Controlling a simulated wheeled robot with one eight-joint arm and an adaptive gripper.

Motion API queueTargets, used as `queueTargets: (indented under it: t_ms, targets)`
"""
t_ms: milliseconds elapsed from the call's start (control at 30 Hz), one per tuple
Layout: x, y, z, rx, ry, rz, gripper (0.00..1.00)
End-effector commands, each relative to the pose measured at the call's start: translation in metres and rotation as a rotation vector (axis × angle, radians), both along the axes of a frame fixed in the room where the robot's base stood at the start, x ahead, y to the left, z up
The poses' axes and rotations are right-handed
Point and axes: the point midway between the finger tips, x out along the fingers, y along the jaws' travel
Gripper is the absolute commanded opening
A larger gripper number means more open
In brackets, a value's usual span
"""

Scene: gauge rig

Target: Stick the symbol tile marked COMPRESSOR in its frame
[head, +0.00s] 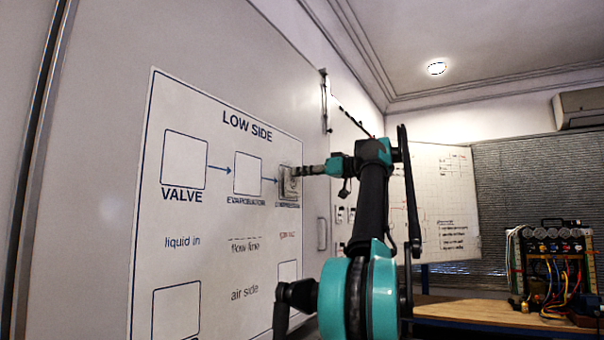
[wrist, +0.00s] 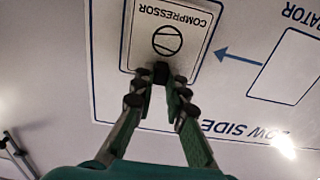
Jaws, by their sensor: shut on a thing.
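The tile marked COMPRESSOR (wrist: 187,22) is pale, with a dark circular symbol; it appears upside down in the wrist view. It also shows in the head view (head: 290,187) at the right end of the upper row on the board. My gripper (wrist: 160,76) is shut on the tile by a small dark piece at its edge. In the head view my gripper (head: 303,171) reaches the tile from the right. The tile lies over its printed frame (wrist: 123,45), whose outline shows along its edge. I cannot tell whether the tile touches the board.
The LOW SIDE board (head: 220,225) carries an empty VALVE frame (head: 185,160) and an empty EVAPORATOR frame (head: 247,174), joined by arrows. More frames lie below. A wooden bench (head: 470,314) with a gauge-and-hose rig (head: 549,265) stands at the right.

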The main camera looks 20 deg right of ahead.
Motion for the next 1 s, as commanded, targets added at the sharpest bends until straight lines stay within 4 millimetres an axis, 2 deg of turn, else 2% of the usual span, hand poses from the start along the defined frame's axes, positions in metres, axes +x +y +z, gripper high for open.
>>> queueTargets:
  t_ms: [1000]
  targets:
    - [0.0086,0.0063,0.0,0.0,0.0,0.0,0.0]
